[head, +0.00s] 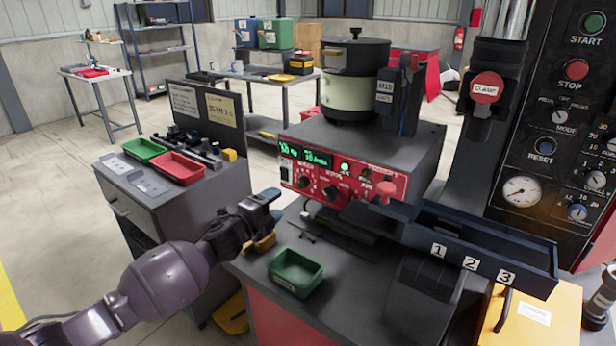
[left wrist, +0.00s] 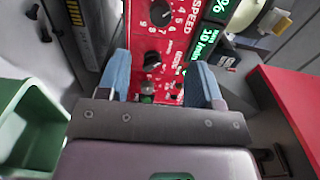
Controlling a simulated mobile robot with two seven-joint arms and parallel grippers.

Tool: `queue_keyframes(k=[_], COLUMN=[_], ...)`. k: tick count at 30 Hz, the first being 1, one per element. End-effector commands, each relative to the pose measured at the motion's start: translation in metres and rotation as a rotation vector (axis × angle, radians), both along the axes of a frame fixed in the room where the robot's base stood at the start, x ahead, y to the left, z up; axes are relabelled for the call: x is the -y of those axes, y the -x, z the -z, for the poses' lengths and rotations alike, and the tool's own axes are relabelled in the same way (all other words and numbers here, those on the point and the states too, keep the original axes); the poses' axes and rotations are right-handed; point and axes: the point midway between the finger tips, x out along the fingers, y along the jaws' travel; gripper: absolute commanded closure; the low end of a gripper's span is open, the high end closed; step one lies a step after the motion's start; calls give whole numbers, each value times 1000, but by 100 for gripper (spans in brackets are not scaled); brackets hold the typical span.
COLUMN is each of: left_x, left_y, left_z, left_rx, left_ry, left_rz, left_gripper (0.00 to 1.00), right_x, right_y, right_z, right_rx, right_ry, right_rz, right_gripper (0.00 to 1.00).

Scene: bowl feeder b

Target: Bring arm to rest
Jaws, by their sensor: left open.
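My left arm comes in from the left in the head view. Its gripper (head: 268,215) is above the front left corner of the feeder's table, between the side cabinet and the red control panel (head: 330,182). In the left wrist view my left gripper (left wrist: 163,80) has its two blue-grey fingers apart with nothing between them. The panel's knobs and green digits show beyond the fingers there, clear of contact as far as I can tell. My right gripper is in neither view.
A green tray (head: 295,272) sits on the table just right of my gripper. The side cabinet (head: 175,200) holds a green bin (head: 144,149) and a red bin (head: 178,167). The bowl feeder (head: 355,75) stands behind the panel. A numbered dark chute (head: 480,245) is at right.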

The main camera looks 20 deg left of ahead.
Motion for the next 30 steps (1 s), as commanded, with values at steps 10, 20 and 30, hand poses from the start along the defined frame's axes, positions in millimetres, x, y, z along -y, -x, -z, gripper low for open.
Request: queue_keyframes(k=[10, 20, 30], left_x=[7, 26, 20], left_y=[1, 63, 169], left_z=[-20, 23, 107], left_rx=[-68, -273, -499], left_ry=[235, 684, 1074], left_rz=[-30, -101, -283], left_gripper=[40, 40, 40], right_x=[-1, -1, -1], right_y=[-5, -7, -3], right_z=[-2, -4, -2], right_rx=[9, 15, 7], right_ry=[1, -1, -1], right_rz=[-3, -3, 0], right_gripper=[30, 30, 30])
